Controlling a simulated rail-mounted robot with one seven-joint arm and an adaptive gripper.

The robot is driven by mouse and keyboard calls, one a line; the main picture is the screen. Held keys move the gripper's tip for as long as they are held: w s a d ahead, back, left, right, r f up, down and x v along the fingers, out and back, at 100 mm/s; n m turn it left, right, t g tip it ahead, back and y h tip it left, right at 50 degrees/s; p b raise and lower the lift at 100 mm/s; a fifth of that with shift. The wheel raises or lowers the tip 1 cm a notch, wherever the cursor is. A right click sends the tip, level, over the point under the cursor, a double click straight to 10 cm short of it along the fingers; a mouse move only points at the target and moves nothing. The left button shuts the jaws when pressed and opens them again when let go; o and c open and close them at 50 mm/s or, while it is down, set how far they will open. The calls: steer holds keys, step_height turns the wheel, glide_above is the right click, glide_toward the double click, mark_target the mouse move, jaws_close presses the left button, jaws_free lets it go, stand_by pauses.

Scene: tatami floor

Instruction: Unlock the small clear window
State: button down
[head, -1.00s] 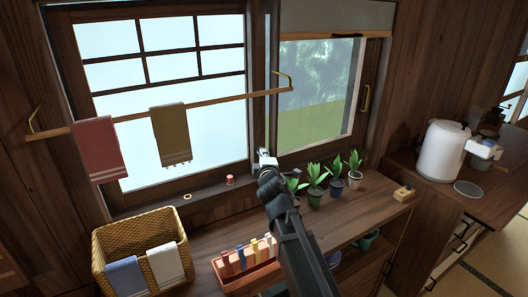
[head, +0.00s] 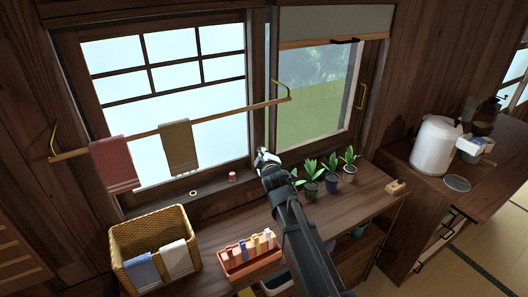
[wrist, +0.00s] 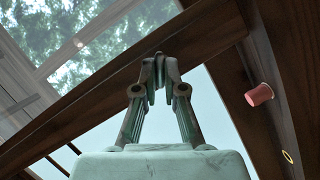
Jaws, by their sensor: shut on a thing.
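The window has a large frosted pane with dark bars (head: 165,70) at left and a smaller clear pane (head: 312,90) at right, with green outside. A dark upright frame (head: 257,85) separates them. My gripper (head: 262,154) is at the foot of this upright, just above the sill. In the wrist view my gripper (wrist: 160,72) has its fingertips together against the dark wooden frame (wrist: 190,38), shut on a small part there. The fingers mostly hide that part, and its shape and lock position cannot be told. A yellow handle (head: 361,96) is on the right frame.
A towel rail (head: 210,118) crosses the left pane. A red spool-like item (head: 232,176) and a yellow ring (head: 193,193) lie on the sill. Potted plants (head: 331,182), a basket (head: 122,245) and an orange box (head: 262,265) stand on the counter below.

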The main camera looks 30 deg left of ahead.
steer(key=c, duration=1.3)
jaws_free()
steer(key=shift+o, duration=0.2)
steer(key=shift+f+b, duration=0.2)
steer(key=shift+b, duration=0.45)
